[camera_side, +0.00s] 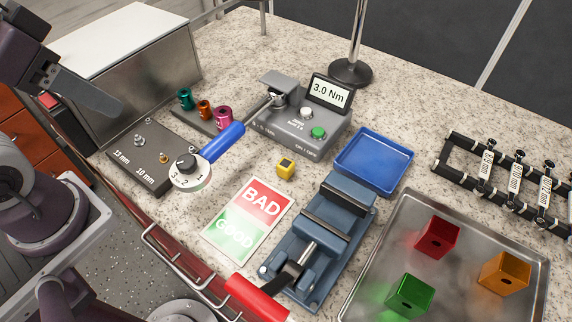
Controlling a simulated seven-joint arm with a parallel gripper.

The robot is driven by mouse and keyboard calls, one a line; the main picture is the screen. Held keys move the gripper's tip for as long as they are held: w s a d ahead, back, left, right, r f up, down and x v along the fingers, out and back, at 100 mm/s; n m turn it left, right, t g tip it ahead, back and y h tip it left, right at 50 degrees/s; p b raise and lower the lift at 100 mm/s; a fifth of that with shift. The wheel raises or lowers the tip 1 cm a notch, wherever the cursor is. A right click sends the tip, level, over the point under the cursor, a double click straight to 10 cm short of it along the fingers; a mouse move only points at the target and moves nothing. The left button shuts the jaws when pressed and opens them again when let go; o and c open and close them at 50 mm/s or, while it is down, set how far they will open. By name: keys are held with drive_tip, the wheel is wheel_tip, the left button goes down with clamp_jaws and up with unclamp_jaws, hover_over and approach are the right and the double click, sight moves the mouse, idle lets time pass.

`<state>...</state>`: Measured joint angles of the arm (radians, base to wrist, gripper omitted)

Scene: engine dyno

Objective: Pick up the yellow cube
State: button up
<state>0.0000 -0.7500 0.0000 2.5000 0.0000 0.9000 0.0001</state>
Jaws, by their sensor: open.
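A small yellow cube (286,169) with a dark patch on its upper face sits on the speckled countertop, near the middle of the view. It stands free, above the BAD/GOOD card and left of the blue tray. My gripper (98,97) shows only in part at the upper left, dark, above the grey box's near side. It is open and well away from the cube.
A BAD/GOOD card (249,220), blue vise (322,240), blue tray (373,161) and torque tester (300,130) surround the cube. A blue-handled wrench (222,142) lies to its left. A metal tray (460,235) holds red, green and orange cubes. A pole (357,45) stands behind.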

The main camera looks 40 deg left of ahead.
sight(288, 164)
drive_tip(key=w+d+f+m+g, duration=0.1)
drive_tip(key=w+d+m, duration=0.2)
drive_tip(key=w+m, duration=0.1)
drive_tip(key=w+d+f+m+g, duration=0.1)
drive_tip(key=w+d+m, duration=0.3)
drive_tip(key=w, duration=0.1)
drive_tip(key=w+d+f+m+g, duration=0.1)
drive_tip(key=w+d+m, duration=0.2)
drive_tip(key=w+d, duration=0.1)
drive_tip(key=shift+w+m+g, duration=0.2)
drive_tip(key=shift+m+g, duration=0.2)
drive_tip(key=w+d+f+m, duration=0.1)
drive_tip(key=d+f, duration=0.1)
drive_tip(key=w+d+f+m+g, duration=0.1)
drive_tip(key=d+f+m, duration=0.1)
drive_tip(key=d, duration=0.1)
drive_tip(key=w+d+f+m, duration=0.1)
drive_tip(key=d+f+m, duration=0.1)
drive_tip(key=shift+d+f+g, duration=0.2)
drive_tip(key=shift+f+g, duration=0.2)
drive_tip(key=shift+m, duration=0.3)
drive_tip(key=f, duration=0.2)
drive_tip(key=d+f, duration=0.1)
drive_tip(key=f, duration=0.4)
drive_tip(key=shift+d+f, duration=0.15)
drive_tip(key=shift+f, duration=0.15)
clamp_jaws()
